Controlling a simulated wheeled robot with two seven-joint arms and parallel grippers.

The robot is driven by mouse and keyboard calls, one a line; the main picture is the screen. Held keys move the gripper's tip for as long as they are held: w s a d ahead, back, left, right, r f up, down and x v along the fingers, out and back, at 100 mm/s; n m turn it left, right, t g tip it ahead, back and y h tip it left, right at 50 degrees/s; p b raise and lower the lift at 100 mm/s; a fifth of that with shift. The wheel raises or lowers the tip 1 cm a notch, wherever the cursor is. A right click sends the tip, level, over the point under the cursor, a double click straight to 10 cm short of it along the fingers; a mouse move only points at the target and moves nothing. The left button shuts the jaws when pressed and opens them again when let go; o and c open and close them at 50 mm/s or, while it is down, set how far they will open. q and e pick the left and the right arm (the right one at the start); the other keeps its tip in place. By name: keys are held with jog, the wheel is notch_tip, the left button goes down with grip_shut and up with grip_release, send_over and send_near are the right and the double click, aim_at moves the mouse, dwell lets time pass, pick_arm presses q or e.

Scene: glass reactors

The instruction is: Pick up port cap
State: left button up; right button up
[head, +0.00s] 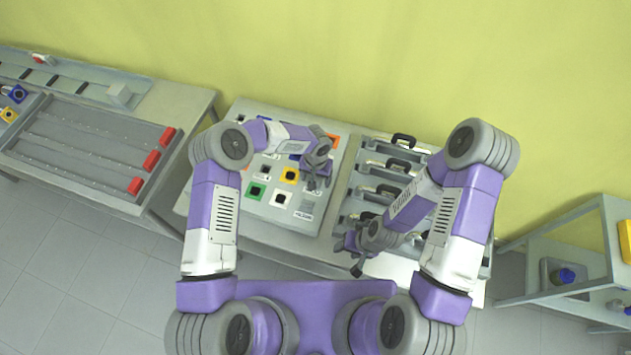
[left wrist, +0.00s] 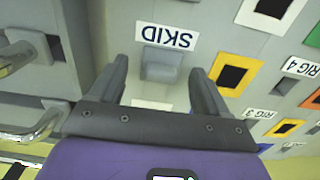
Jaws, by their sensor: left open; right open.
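A small grey block (left wrist: 162,65), possibly the port cap, sits below the SKID label on the grey board in the left wrist view. The board (head: 279,213) carries several coloured square frames with black centres. My left gripper (head: 318,182) is over the right part of the board. In the left wrist view its fingers (left wrist: 160,82) are open, with the block between them in the picture; whether they reach around it I cannot tell. The block is hidden by my gripper in the head view. My right gripper (head: 350,252) is open and empty, near the front of the handle rack.
A grey rack (head: 349,190) with several black handles (head: 404,140) stands right of the board. A left bench (head: 190,103) holds a tray with red blocks (head: 151,160) and blue and yellow pieces. A shelf (head: 590,215) with a blue-topped item (head: 565,275) stands at right.

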pick_arm(q)
jog(key=shift+c, duration=0.4)
jog(key=c, duration=1.1)
jog(key=shift+o, duration=0.2)
jog(key=shift+r, duration=0.1)
